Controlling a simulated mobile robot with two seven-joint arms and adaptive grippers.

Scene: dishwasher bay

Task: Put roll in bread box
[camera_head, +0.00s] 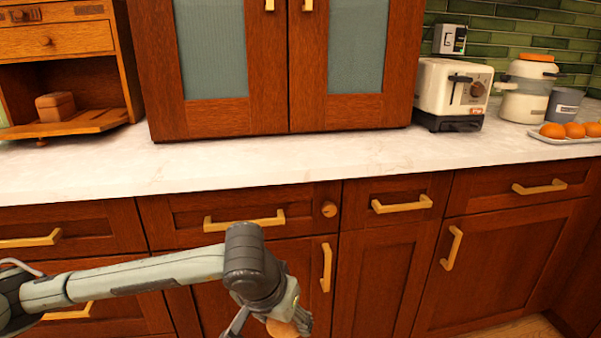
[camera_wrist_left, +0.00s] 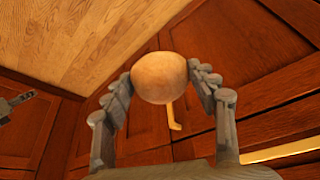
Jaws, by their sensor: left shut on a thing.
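The round, light-brown roll (camera_wrist_left: 160,78) is held between the two grey fingers of my left gripper (camera_wrist_left: 162,82) in the left wrist view. In the head view my left gripper (camera_head: 272,326) is at the bottom edge, in front of the cabinets and below the counter top, with part of the roll (camera_head: 283,328) showing. The wooden bread box (camera_head: 62,42) stands at the left on the counter. Its lower door lies folded down, and a brown block-shaped loaf (camera_head: 56,106) sits in the opening. A dark grey part at the left wrist view's left edge may be my right gripper.
The white counter (camera_head: 250,165) is clear along its front. A wooden cabinet (camera_head: 275,120) stands at the back middle. A toaster (camera_head: 450,90), a jar (camera_head: 527,92), a grey cup (camera_head: 564,105) and a tray (camera_head: 560,139) of orange round items are at the right. Drawer handles stick out below.

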